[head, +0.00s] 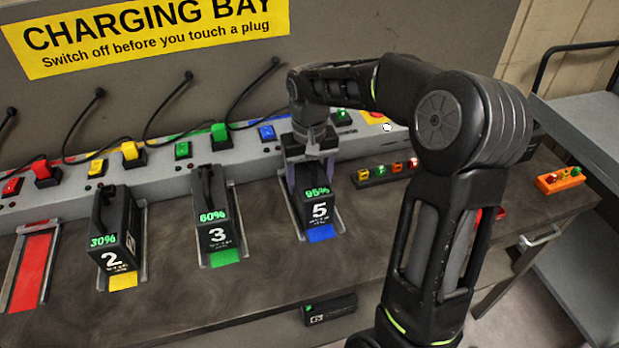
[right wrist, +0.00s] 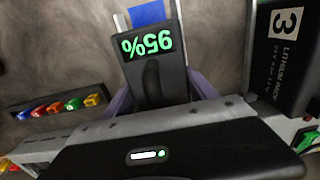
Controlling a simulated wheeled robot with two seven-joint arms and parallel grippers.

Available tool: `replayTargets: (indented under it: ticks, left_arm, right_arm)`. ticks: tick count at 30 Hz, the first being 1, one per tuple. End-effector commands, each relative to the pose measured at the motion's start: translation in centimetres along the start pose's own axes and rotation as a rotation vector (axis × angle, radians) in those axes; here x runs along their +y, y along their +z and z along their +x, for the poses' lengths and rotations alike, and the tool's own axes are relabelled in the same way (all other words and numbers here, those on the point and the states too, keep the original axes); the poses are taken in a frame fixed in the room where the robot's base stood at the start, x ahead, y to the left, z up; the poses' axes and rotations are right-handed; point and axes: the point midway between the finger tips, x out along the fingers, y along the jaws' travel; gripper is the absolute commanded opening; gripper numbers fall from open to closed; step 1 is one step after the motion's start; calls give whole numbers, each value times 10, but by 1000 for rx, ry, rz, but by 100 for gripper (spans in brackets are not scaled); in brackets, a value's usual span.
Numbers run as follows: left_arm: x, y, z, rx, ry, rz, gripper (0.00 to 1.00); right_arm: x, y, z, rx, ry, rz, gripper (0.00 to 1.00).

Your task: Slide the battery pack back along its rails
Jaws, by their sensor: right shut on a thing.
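Battery pack 5 (head: 320,207) is black with a green 95% readout and stands on its metal rails (head: 292,215) with a blue strip (head: 321,233) at their front. In the right wrist view the pack's top (right wrist: 151,68) shows its readout upside down and a dark handle. My right gripper (head: 308,168) is shut on pack 5 from above, at the pack's rear part; its purple fingers stand on either side of it. The wrist view also shows my right gripper (right wrist: 160,95) on the pack. Contact at the fingertips is partly hidden. My left gripper is not in view.
Pack 3 (head: 217,215) at 60% and pack 2 (head: 115,230) at 30% stand on rails to the left. An empty red bay (head: 34,268) lies at far left. The grey charging ledge (head: 160,174) with plugs and switches runs behind.

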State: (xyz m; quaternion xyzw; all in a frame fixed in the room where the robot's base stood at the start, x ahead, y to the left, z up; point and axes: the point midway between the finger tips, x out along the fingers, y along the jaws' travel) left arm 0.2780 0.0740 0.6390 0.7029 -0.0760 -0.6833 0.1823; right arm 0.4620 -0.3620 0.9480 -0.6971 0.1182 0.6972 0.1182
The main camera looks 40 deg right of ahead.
Motion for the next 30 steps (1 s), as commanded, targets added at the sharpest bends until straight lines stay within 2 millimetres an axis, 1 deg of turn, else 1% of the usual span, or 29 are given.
replayTargets:
  ticks: [1, 9, 11, 19, 30]
  left_arm:
    - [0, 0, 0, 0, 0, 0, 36]
    - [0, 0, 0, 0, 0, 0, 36]
    - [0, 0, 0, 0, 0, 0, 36]
    - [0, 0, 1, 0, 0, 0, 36]
    - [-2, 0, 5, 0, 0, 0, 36]
  right_arm:
    - [0, 0, 0, 0, 0, 0, 25]
    - [0, 0, 0, 0, 0, 0, 3]
    - [0, 0, 0, 0, 0, 0, 0]
    - [0, 2, 0, 0, 0, 0, 0]
    - [0, 17, 0, 0, 0, 0, 0]
